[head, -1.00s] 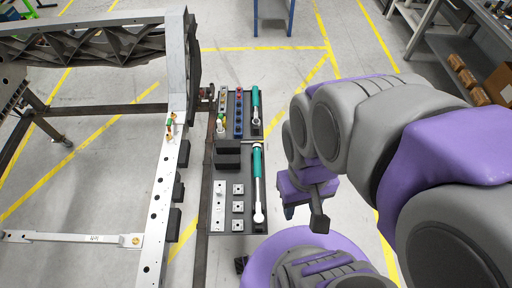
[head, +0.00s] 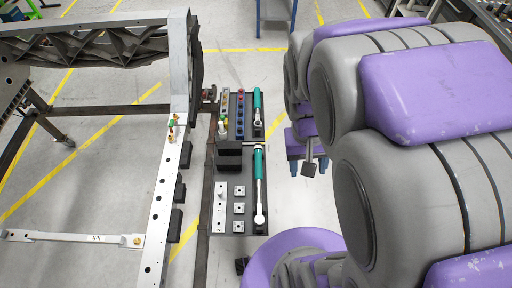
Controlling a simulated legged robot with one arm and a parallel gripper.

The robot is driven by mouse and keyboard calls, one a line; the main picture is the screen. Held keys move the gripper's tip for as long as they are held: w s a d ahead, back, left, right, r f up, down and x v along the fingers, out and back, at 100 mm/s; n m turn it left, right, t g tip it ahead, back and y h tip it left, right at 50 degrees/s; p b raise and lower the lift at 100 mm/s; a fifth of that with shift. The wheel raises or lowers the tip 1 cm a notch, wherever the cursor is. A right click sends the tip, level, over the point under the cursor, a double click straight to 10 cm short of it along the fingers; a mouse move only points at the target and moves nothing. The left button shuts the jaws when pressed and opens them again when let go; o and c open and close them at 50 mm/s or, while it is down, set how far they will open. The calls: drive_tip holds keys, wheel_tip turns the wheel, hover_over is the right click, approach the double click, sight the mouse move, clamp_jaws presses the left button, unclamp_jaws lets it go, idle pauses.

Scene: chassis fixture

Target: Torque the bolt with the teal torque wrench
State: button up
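A long wrench with a teal handle (head: 259,165) and a silver head lies on the dark tool tray (head: 228,190), handle away from me. A shorter teal-handled ratchet (head: 257,105) lies farther back on the tray. A small brass-coloured bolt head (head: 137,241) shows where the crossbar meets the pale chassis rail (head: 160,205). A small green, yellow and red piece (head: 171,127) sits higher on the rail. I cannot tell which bolt the task means. My gripper (head: 308,169) is right of the tray, apart from both teal tools. Its fingers look spread and empty, partly hidden by my arm.
The tray also holds black blocks (head: 228,155), several square plates (head: 239,208) and a row of blue and red pieces (head: 240,112). The chassis frame (head: 90,45) fills the left. Shelving with boxes is mostly hidden at upper right. Open floor lies between tray and arm.

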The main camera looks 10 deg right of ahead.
drive_tip(key=w+d+f+m+h, duration=0.1)
drive_tip(key=w+d+f, duration=0.2)
drive_tip(key=w, duration=0.2)
drive_tip(key=w+d+f+h+p, duration=0.1)
drive_tip(key=w+d+f, duration=0.15)
drive_tip(key=w, duration=0.35)
drive_tip(key=w+d+f+m, duration=0.1)
drive_tip(key=w+d+f, duration=0.2)
drive_tip(key=w+d, duration=0.15)
drive_tip(key=w+d+f+h+p, duration=0.1)
drive_tip(key=w+d+f, duration=0.1)
drive_tip(key=w+f, duration=0.8)
drive_tip(key=n+t+y+p, duration=0.2)
drive_tip(key=y, duration=0.2)
hover_over(259, 170)
wheel_tip(259, 170, down, 28)
drive_tip(key=shift+s+d+r, duration=0.1)
drive_tip(key=shift+r, duration=0.1)
drive_tip(key=shift+a+f, duration=0.25)
drive_tip(key=shift+f, duration=0.1)
wheel_tip(259, 170, down, 10)
drive_tip(key=b, duration=0.9)
drive_tip(key=shift+r, duration=0.15)
